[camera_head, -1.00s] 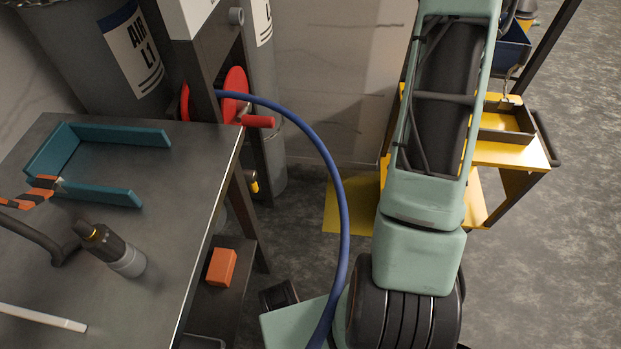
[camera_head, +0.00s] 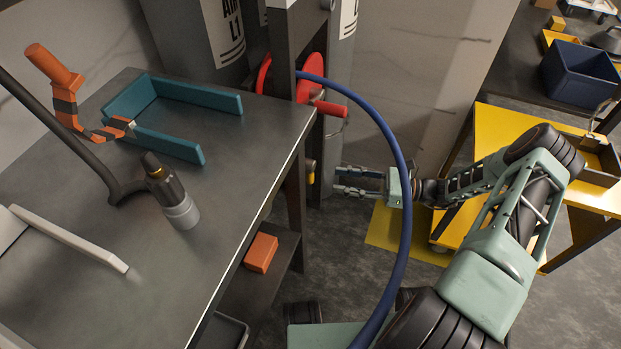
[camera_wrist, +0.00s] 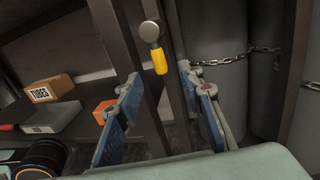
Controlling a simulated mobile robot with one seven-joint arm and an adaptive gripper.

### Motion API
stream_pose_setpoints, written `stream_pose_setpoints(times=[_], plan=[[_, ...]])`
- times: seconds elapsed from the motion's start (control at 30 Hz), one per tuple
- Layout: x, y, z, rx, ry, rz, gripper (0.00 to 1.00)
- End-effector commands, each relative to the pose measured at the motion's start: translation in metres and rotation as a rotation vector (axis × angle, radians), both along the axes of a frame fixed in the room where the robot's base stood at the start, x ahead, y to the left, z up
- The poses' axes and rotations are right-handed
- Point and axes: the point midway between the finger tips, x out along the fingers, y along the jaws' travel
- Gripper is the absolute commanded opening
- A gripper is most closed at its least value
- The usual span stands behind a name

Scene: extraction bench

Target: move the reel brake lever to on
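The reel brake lever (camera_wrist: 157,50), with a round grey pivot and a short yellow grip hanging down, is on the dark post in the wrist view. In the head view its yellow grip (camera_head: 311,172) shows small, low on the post by the bench's right edge. The red hose reel (camera_head: 312,72) with its red crank handle (camera_head: 329,107) is above it. My gripper (camera_head: 338,180) is open and points left at the post, just right of the lever. In the wrist view the blue-padded fingers (camera_wrist: 160,80) are apart, with the lever visible between them and no clear contact.
A blue hose (camera_head: 401,190) arcs down from the reel, passing in front of my gripper's wrist side. The steel bench (camera_head: 235,150) is on the left. A yellow cart (camera_head: 490,135) stands at right. A chain (camera_wrist: 255,48) runs along grey cylinders beyond the post.

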Motion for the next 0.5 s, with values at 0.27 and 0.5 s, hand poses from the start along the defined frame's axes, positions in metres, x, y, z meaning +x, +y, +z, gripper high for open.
stream_pose_setpoints(times=[0.27,0.5], plan=[[0.009,0.053,-0.002,0.0,0.003,0.005,0.35],[0.015,0.085,-0.001,-0.003,0.003,0.005,0.35]])
